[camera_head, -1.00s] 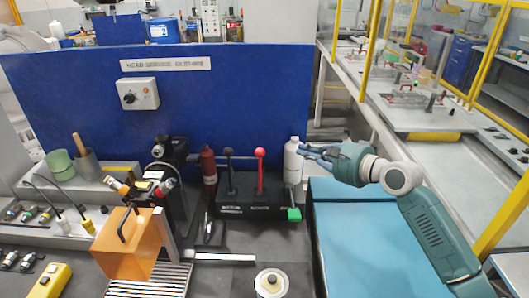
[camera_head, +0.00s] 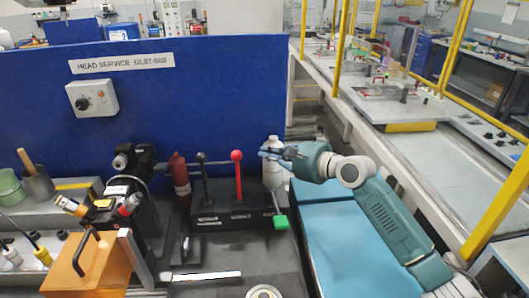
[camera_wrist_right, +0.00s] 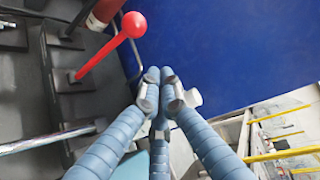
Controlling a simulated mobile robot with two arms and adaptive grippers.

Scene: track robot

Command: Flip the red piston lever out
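The red lever (camera_head: 237,172) has a round red knob and stands upright on a dark block (camera_head: 236,212) at the foot of the blue wall. In the right wrist view its red knob and shaft (camera_wrist_right: 103,56) are at the upper left, leaning across the picture. My right gripper (camera_head: 266,153) reaches in from the right, its fingertips just right of the knob and apart from it. In the right wrist view its blue fingers come together at the tips (camera_wrist_right: 163,88), with nothing seen between them. My left gripper is not in view.
A black-knobbed lever (camera_head: 204,178) stands left of the red one, with a dark red bottle (camera_head: 179,178) beside it. A white bottle (camera_head: 272,172) stands close behind my fingers. A green piece (camera_head: 281,222) is at the block's right end. The blue panel (camera_head: 180,90) rises behind.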

